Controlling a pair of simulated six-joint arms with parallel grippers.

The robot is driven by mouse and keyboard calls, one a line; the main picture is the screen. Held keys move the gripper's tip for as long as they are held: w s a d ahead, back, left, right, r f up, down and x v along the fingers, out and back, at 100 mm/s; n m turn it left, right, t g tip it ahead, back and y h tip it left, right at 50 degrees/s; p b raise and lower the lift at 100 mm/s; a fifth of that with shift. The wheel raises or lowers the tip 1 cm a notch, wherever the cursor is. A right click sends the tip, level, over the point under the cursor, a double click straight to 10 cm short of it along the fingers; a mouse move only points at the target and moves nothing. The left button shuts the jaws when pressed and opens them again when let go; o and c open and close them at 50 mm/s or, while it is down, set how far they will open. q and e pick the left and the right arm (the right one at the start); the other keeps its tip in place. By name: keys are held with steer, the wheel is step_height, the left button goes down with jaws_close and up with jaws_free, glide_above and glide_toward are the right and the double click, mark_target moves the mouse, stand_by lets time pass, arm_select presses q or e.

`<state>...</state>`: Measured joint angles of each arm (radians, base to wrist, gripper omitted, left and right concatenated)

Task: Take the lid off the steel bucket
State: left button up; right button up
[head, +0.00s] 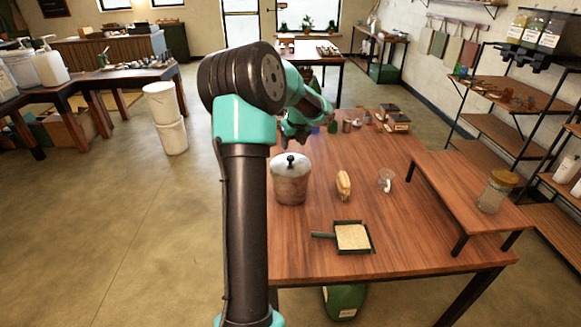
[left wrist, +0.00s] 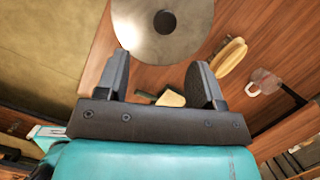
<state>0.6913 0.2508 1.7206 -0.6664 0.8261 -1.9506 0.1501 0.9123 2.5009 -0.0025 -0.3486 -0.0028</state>
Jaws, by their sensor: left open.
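The steel bucket (head: 290,188) stands on the left part of the wooden table. Its steel lid (head: 279,164) with a dark knob is on top. In the left wrist view the round lid (left wrist: 140,32) shows from above with its dark knob near the top edge. My left gripper (head: 293,136) is behind and above the bucket in the head view, partly hidden by my arm. In the wrist view the gripper (left wrist: 161,72) is open, with nothing between its fingers, apart from the lid. My right gripper is not in view.
On the table (head: 310,245) are a yellowish brush-like object (head: 343,185), a clear cup (head: 386,180), a dustpan-like tray (head: 352,238) and small boxes (head: 397,123) at the back. A raised shelf with a jar (head: 495,192) stands at right.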

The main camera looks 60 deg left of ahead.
mark_target(290, 156)
arm_select(q)
steer(key=x, duration=0.4)
steer(key=shift+a+f, duration=0.1)
steer(key=shift+f, duration=0.05)
steer(key=shift+f, duration=0.1)
steer(key=shift+w+a+x, duration=0.15)
steer(key=shift+x, duration=1.1)
steer(key=shift+w+a+x, duration=0.1)
steer(key=shift+x, duration=1.2)
steer(key=c, duration=1)
steer(key=shift+r, duration=0.3)
